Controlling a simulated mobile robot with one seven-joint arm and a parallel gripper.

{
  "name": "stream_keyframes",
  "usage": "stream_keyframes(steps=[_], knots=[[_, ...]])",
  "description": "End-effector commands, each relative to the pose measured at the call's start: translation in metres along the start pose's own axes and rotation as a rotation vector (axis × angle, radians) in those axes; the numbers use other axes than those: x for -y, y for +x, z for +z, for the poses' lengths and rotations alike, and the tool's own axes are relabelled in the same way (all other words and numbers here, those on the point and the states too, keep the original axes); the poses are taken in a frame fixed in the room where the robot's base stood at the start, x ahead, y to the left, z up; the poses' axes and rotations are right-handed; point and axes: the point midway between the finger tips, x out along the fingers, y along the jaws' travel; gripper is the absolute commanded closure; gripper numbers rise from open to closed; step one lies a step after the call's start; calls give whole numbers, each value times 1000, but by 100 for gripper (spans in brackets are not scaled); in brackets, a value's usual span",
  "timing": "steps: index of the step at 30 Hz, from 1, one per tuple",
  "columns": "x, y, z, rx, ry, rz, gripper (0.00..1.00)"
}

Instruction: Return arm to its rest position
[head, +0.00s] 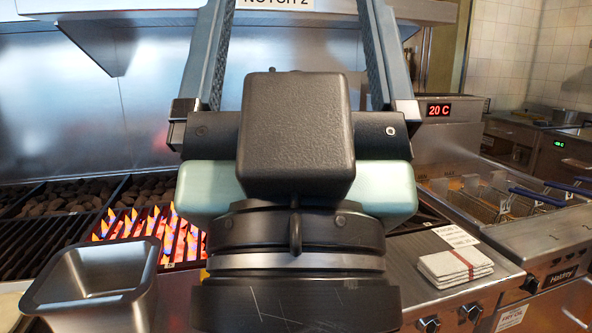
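My gripper (297,40) fills the middle of the head view, close to the camera, with its two long fingers pointing up. The fingers stand wide apart, and no object shows between their visible parts. Their tips run out past the top edge of the picture. My dark wrist and the pale green gripper body hide much of the grill and counter behind them.
A charcoal grill (60,203) with flames (160,235) lies behind on the left. An empty metal pan (92,280) stands at the front left. Fryer baskets (500,200) and a folded cloth (455,264) are on the right. A metal hood (120,30) hangs above.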

Motion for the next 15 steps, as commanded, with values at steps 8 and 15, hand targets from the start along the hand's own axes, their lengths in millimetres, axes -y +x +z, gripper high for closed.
stream_keyframes(steps=[8,15], knots=[[0,73,-69,1,1,-1,10],[0,124,-116,2,1,-2,10]])
